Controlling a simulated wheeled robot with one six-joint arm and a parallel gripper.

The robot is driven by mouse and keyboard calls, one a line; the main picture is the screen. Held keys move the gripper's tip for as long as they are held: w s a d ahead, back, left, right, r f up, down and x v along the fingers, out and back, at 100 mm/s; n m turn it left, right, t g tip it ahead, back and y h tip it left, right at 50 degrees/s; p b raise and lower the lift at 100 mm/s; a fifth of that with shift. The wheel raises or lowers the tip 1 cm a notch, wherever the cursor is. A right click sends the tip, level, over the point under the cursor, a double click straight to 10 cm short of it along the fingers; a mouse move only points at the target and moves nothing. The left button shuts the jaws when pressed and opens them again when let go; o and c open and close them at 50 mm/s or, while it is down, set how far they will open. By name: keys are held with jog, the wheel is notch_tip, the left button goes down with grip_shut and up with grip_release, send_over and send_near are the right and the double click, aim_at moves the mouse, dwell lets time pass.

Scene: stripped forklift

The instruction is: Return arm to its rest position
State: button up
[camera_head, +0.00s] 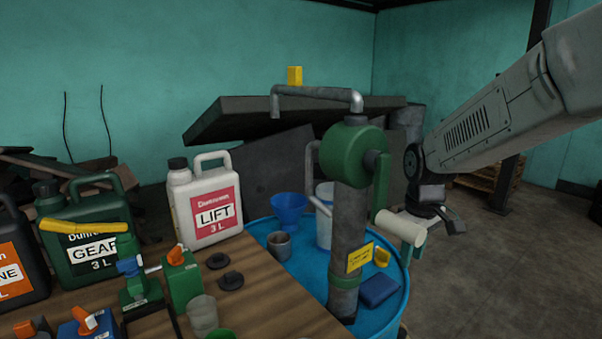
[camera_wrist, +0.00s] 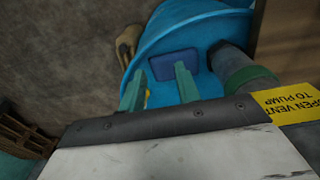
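My arm comes in from the upper right in the head view, bent at a dark joint beside the green pump (camera_head: 352,155). My gripper (camera_head: 411,248) hangs low there, just right of the pump and over the right side of the blue drum (camera_head: 265,230). In the wrist view, my gripper (camera_wrist: 160,86) shows two green fingers apart, with nothing held between them. A blue block (camera_wrist: 174,64) shows below them on the drum top. In the head view, a pale cylinder crosses in front of the fingers and hides part of them.
The wooden workbench (camera_head: 270,300) on the left holds a white LIFT jug (camera_head: 205,205), a green GEAR jug (camera_head: 88,235) and small parts. A blue funnel (camera_head: 289,208) and metal cup (camera_head: 279,245) are on the drum. Open floor (camera_head: 500,265) lies to the right.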

jog(key=s+d+r+m+t, duration=0.1)
jog(key=s+d+r+m, duration=0.1)
jog(key=s+r, duration=0.6)
jog(key=s+m, duration=0.4)
jog(key=s, duration=1.6)
jog(key=shift+s+d+f+m, duration=0.25)
jog(key=shift+s+f+m, duration=0.15)
